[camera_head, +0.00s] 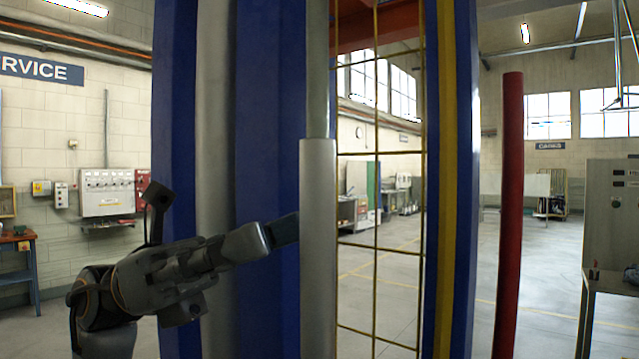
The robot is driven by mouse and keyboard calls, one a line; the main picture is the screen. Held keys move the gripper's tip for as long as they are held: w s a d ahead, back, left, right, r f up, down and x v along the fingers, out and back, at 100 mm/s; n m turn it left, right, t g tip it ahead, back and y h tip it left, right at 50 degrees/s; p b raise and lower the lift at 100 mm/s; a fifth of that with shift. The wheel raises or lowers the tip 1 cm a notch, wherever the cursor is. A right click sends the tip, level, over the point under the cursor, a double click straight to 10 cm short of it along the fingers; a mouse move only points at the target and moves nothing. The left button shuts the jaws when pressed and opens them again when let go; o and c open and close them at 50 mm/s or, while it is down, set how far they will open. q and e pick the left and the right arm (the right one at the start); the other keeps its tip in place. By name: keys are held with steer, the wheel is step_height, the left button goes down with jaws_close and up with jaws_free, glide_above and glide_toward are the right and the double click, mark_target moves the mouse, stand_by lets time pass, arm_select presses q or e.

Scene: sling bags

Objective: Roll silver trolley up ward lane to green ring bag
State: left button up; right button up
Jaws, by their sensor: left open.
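My left gripper (285,230) comes in from the left at mid height. It points right, and its dark fingertip end meets the edge of a pale grey upright tube (318,250) in the picture. I cannot tell whether it touches the tube or is only beside it. The jaws are open, with nothing seen held. I cannot make out a silver trolley or a green ring bag. My right gripper is not in view. A hanging frame (617,97) shows at the top right, cut off by the picture edge.
Blue uprights (268,160) stand close in front, with a yellow wire mesh (376,220) to their right. A red post (508,220) stands farther right. A grey cabinet (612,215) is at the right edge. Open floor (545,275) with yellow lines lies beyond.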

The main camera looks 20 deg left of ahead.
mark_target(303, 224)
arm_select(q)
steer(key=p+x, duration=0.1)
steer(key=x, duration=0.3)
steer(key=shift+d+r+p, duration=0.25)
steer(key=shift+p, duration=0.05)
steer(key=shift+s+d+r, duration=0.1)
steer(key=shift+d, duration=0.5)
steer(key=c, duration=0.8)
jaws_close()
